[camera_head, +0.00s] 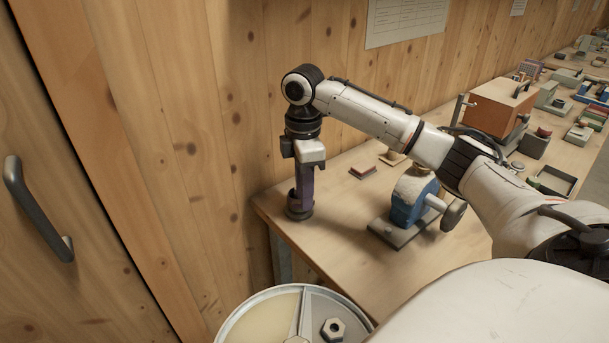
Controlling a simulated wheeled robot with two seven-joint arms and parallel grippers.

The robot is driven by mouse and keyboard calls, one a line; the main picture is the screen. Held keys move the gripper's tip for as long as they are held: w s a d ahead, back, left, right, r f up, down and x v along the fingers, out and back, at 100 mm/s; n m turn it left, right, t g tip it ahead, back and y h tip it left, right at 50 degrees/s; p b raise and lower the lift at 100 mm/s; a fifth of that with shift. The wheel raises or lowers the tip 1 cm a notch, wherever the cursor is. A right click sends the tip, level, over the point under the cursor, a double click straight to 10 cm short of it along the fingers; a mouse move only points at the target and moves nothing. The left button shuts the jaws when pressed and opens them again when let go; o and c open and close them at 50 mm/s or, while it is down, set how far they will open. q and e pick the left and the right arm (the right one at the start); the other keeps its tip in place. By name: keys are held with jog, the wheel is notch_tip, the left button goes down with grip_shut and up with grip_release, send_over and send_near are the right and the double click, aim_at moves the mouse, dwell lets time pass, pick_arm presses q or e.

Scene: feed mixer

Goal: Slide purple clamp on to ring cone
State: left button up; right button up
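My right gripper (303,188) points straight down over the near left corner of the workbench. I cannot tell whether the fingers are closed on the purple part, or whether the dark piece is the ring cone. My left gripper is out of view.
A blue device with a grey handle (407,203) stands right of the gripper on the workbench (345,240). Small blocks (363,171) lie behind. An orange-brown box (497,106) and other items stand farther back. A round divided container (262,318) is below the bench's front edge. A wooden wall (235,150) is close on the left.

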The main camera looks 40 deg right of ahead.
jog(key=shift+w+d+r, duration=0.2)
jog(key=shift+w+r, duration=0.05)
jog(key=shift+w, duration=0.05)
notch_tip(320, 180, up, 10)
jog(key=shift+s+a, duration=0.15)
jog(key=shift+s, duration=0.1)
jog(key=shift+s+f, duration=0.1)
jog(key=shift+f, duration=0.05)
